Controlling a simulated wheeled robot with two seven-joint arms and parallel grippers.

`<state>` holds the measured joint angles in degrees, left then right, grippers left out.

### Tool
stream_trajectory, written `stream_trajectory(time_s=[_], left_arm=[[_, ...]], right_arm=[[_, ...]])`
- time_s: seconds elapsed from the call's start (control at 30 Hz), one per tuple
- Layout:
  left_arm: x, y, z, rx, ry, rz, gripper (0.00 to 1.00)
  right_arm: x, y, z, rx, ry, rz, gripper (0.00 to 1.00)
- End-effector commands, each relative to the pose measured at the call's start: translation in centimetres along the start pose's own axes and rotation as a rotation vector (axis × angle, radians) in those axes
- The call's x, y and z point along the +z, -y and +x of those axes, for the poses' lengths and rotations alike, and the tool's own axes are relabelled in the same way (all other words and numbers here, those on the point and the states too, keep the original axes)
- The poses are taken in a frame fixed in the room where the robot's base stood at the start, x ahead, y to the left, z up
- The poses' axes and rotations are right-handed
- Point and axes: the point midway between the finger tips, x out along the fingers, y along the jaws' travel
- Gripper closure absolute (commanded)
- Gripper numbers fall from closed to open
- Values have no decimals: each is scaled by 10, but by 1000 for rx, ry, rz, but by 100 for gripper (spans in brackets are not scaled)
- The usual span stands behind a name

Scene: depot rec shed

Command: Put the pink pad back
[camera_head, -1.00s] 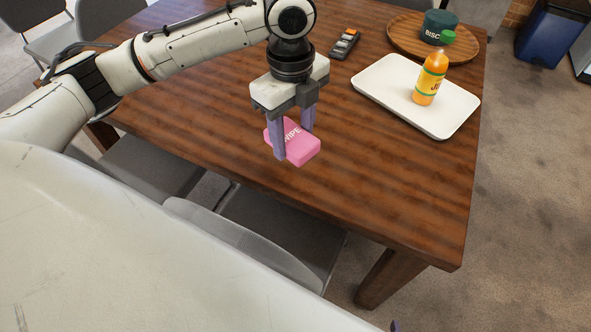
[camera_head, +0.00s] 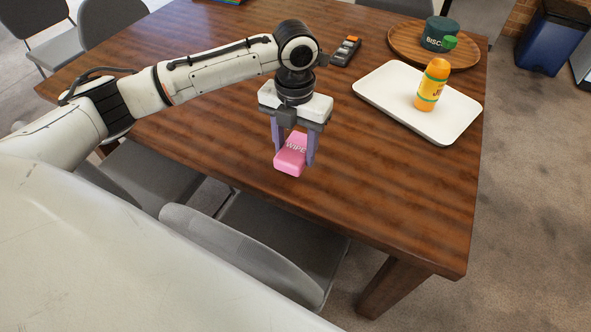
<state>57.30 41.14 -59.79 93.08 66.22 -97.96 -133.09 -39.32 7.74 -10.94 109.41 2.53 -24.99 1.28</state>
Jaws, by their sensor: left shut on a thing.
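The pink pad (camera_head: 290,165), with white lettering, is between the two purple fingers of my left gripper (camera_head: 296,158). The gripper points down and is shut on the pad, near the front edge of the wooden table. The fingers cover parts of the pad's sides. I cannot tell whether the pad touches the tabletop or hangs just above it. My right gripper does not show.
A white tray (camera_head: 385,95) holds an orange bottle (camera_head: 432,85). Behind it, a round wooden tray (camera_head: 402,46) bears a dark green tin (camera_head: 438,33). A dark device (camera_head: 345,50) lies behind my gripper. The table's front right is clear. Grey chairs (camera_head: 245,255) stand in front.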

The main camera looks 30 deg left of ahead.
Motion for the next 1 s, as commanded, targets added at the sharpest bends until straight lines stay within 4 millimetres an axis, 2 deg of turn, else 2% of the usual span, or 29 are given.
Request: stream_trajectory(time_s=[0.47,0.9,0.93,1.0], left_arm=[[0,0,64,1,-1,-3,73],[0,0,71,0,1,-2,73],[0,0,72,1,1,-2,51],[0,0,71,1,1,-1,39]], right_arm=[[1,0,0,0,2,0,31],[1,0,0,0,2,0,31],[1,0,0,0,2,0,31],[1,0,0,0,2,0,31]])
